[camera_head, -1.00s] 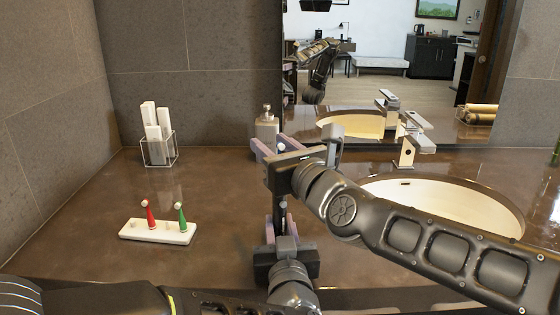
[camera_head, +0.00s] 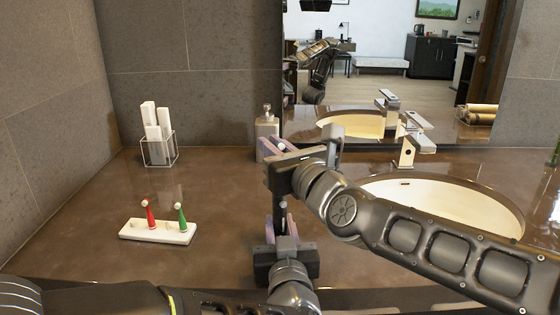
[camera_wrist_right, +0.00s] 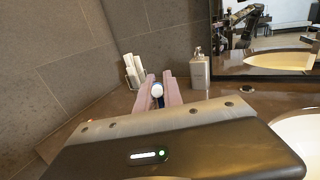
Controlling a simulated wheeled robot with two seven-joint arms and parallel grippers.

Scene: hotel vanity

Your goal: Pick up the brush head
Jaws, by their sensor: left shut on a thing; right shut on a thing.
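My right gripper (camera_head: 277,147) is shut on a brush head (camera_wrist_right: 157,91) with a round white tip and a blue band. In the right wrist view the tip shows between the two pale purple fingers. My left gripper (camera_head: 281,229) is below it, shut on a dark upright toothbrush handle (camera_head: 282,208). The right gripper and wrist hide the space between handle and brush head, so I cannot tell whether they touch. A red brush head (camera_head: 149,215) and a green brush head (camera_head: 181,217) stand in a white holder (camera_head: 160,236) at the left.
A clear box (camera_head: 158,155) of white items stands by the back left wall. A soap dispenser (camera_head: 267,130) stands behind the right gripper. The faucet (camera_head: 405,152) and sink (camera_head: 450,195) are at the right. The counter between holder and grippers is clear.

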